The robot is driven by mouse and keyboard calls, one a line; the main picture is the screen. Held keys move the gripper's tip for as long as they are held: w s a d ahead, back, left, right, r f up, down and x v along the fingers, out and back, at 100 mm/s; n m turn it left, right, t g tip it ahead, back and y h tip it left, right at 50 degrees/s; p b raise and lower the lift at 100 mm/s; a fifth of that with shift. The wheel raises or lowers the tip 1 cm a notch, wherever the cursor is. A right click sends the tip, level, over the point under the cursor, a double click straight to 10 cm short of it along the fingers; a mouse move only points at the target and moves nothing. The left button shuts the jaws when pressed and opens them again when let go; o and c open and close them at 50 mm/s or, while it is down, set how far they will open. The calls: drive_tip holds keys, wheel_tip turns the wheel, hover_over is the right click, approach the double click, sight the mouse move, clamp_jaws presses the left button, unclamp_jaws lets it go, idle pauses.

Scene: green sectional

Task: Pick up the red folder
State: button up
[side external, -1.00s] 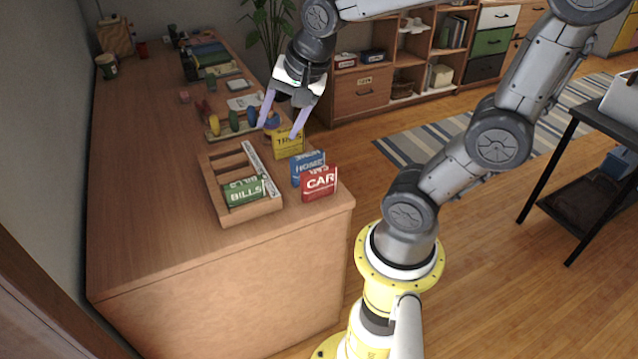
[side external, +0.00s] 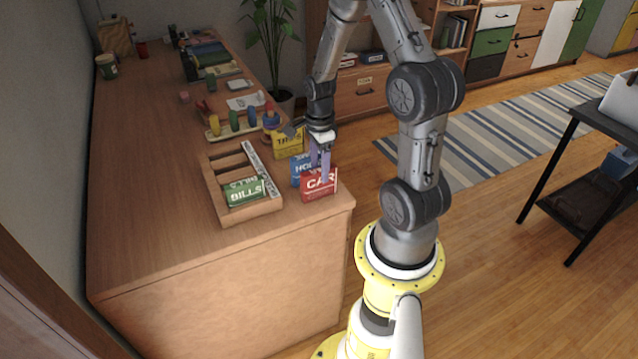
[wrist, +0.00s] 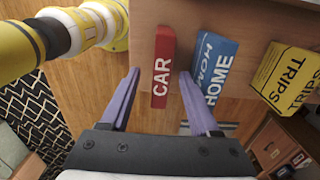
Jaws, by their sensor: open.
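The red folder (side external: 317,187), marked CAR, stands upright near the front right corner of the wooden desk. In the wrist view the red folder (wrist: 161,75) shows its narrow top edge. My gripper (side external: 323,172) is just above and in front of it in the side view. In the wrist view my gripper (wrist: 160,80) is open, one purple finger on each side of the red folder. The right finger is close to the blue folder. Nothing is held. From the side, the fingers hide part of the red folder.
The blue HOME folder (wrist: 215,60) stands close beside the red one, and the yellow TRIPS folder (wrist: 290,75) is farther on. A wooden sorter (side external: 215,195) holds a green BILLS folder (side external: 243,191). The desk edge is close to the red folder.

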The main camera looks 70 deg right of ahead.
sight(319, 186)
drive_tip(key=shift+w+f, duration=0.15)
drive_tip(key=shift+f, duration=3.55)
clamp_jaws()
